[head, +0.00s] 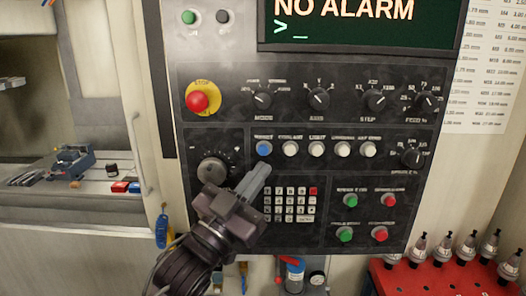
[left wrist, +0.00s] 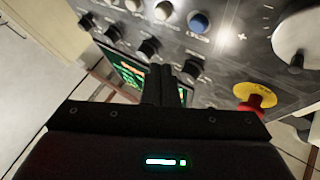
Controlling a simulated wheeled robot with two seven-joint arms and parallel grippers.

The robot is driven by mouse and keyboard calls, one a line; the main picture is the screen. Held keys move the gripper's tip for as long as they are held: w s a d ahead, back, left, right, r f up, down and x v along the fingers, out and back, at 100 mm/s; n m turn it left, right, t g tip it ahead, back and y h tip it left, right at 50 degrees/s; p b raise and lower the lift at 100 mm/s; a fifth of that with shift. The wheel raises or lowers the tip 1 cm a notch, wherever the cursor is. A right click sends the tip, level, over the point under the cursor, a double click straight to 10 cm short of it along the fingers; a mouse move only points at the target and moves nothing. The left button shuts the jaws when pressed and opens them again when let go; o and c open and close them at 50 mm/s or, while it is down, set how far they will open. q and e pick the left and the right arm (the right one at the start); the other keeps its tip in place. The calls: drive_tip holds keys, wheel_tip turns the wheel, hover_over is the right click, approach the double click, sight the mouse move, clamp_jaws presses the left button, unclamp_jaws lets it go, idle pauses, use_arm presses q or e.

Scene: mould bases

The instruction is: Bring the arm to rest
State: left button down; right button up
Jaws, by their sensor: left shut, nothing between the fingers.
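My left gripper (head: 258,180) is shut and empty in front of the machine's control panel (head: 340,200). In the head view its fingers point up and right, just below the blue button (head: 263,149) and over the left side of the keypad (head: 290,204). In the left wrist view the shut fingers (left wrist: 172,82) stand in front of the tilted panel, with the blue button (left wrist: 198,22) beyond them. I cannot tell whether the fingertips touch the panel. My right gripper is not in view.
The red stop button (head: 197,101) sits at the panel's upper left. A screen (head: 360,35) above reads "NO ALARM". A red rack (head: 440,280) with several tool holders stands at lower right. An open machine bay with a blue vise (head: 75,160) is at left.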

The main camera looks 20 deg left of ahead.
use_arm(q)
wheel_tip(320, 180, down, 22)
drive_tip(key=s+a+n+g+y, duration=0.2)
drive_tip(key=a+n+g+y, duration=0.15)
drive_tip(key=g+y, duration=0.4)
drive_tip(key=s+f+n+g+y, duration=0.1)
drive_tip(key=s+f+n+g, duration=0.1)
drive_tip(key=s+f+g, duration=1.05)
drive_tip(key=s+f, duration=0.2)
drive_tip(key=f, duration=1.4)
drive_tip(key=s+f, duration=0.3)
drive_tip(key=f, duration=1.2)
drive_tip(key=s+a+f, duration=0.2)
drive_tip(key=s+f, duration=0.8)
drive_tip(key=s+a+f+b, duration=0.1)
drive_tip(key=s+a+f, duration=0.1)
drive_tip(key=s+f, duration=0.8)
drive_tip(key=shift+f+m+g, duration=0.4)
drive_tip(key=shift+f+m, duration=0.05)
drive_tip(key=shift+f, duration=0.35)
